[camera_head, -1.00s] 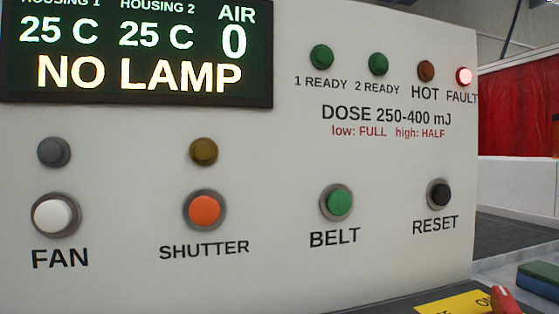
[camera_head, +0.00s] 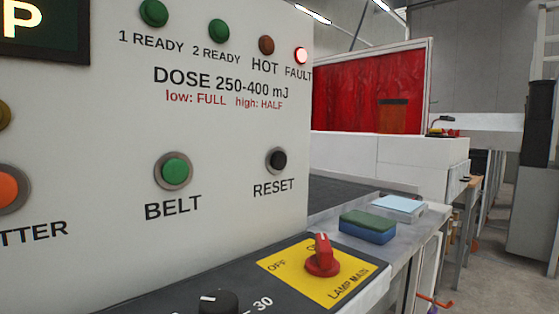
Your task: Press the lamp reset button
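The red LAMP MAIN knob (camera_head: 322,257) stands on a yellow plate below and to the right. My gripper does not show in this view.
A dark knob (camera_head: 217,303) is at the bottom edge. A green and blue block (camera_head: 367,226) and a pale blue pad (camera_head: 398,203) lie on the grey bench to the right. A red curtain (camera_head: 365,90) hangs behind. Floor shows at far right.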

